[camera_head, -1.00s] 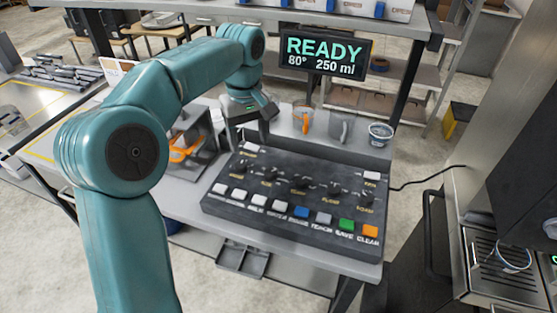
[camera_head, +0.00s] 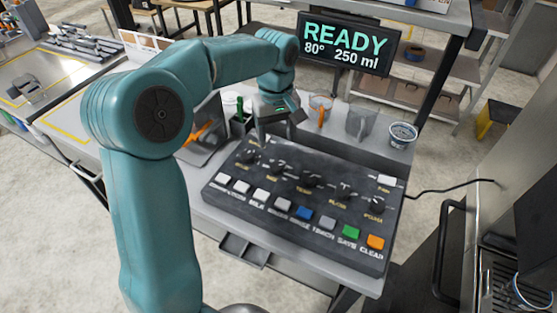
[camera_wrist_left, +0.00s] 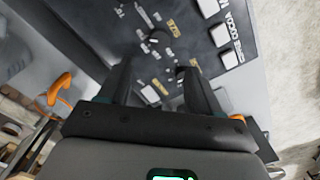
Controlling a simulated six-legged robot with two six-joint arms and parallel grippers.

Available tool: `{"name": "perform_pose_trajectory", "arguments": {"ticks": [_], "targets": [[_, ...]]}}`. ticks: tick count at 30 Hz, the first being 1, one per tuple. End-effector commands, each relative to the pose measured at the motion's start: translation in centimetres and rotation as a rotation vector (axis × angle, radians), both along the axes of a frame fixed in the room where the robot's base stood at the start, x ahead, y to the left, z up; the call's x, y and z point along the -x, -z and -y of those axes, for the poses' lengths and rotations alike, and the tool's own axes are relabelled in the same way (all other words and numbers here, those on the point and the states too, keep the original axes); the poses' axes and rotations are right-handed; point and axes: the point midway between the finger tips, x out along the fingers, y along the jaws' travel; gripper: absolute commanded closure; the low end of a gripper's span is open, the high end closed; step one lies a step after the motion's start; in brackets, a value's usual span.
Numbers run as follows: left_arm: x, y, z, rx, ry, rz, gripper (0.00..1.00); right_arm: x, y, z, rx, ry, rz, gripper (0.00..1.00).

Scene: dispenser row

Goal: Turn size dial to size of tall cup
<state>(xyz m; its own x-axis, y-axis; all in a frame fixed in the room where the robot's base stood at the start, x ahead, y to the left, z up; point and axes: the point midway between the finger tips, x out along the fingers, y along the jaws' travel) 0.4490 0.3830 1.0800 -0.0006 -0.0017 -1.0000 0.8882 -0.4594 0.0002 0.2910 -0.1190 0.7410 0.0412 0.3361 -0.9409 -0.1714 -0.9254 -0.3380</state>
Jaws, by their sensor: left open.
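The dark control panel (camera_head: 225,195) lies on the grey table, with a row of black dials (camera_head: 311,180) along its middle. My left gripper (camera_head: 277,136) is open and points down over the panel's back left edge. In the left wrist view the open fingers (camera_wrist_left: 157,72) straddle part of the panel (camera_wrist_left: 200,60), with dark knobs between and just beyond them. Contact cannot be told. The screen (camera_head: 347,47) reads READY, 80°, 250 ml. No cup is clearly the tall one.
Behind the panel stand a clear container with an orange part (camera_head: 320,112), a grey container (camera_head: 360,124) and a small round cup (camera_head: 402,135). Colored buttons (camera_head: 303,213) line the panel's front. A machine stands at the right. My right gripper is not seen.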

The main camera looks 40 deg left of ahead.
Motion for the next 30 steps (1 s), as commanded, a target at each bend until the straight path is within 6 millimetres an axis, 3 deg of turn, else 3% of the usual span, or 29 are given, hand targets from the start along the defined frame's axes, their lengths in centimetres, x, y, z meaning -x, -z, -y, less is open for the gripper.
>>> {"name": "perform_pose_trajectory", "arguments": {"ticks": [6,12,18,25,26,30], "targets": [[0.1,5.3,0.1,0.001,0.0,-0.005,0.36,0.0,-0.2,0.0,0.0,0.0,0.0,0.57],[-0.2,8.6,0.1,0.0,0.0,-0.004,0.36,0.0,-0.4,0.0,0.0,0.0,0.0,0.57],[-0.4,10.0,0.1,0.0,0.001,-0.001,0.36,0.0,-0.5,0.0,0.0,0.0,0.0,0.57],[-0.4,10.0,0.1,-0.001,0.001,0.0,0.36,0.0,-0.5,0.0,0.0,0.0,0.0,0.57],[-0.4,10.0,0.1,-0.001,0.001,0.0,0.4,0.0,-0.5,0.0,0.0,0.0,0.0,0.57],[-0.4,10.0,0.1,-0.001,0.001,0.0,0.85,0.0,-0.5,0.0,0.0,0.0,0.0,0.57]]}}
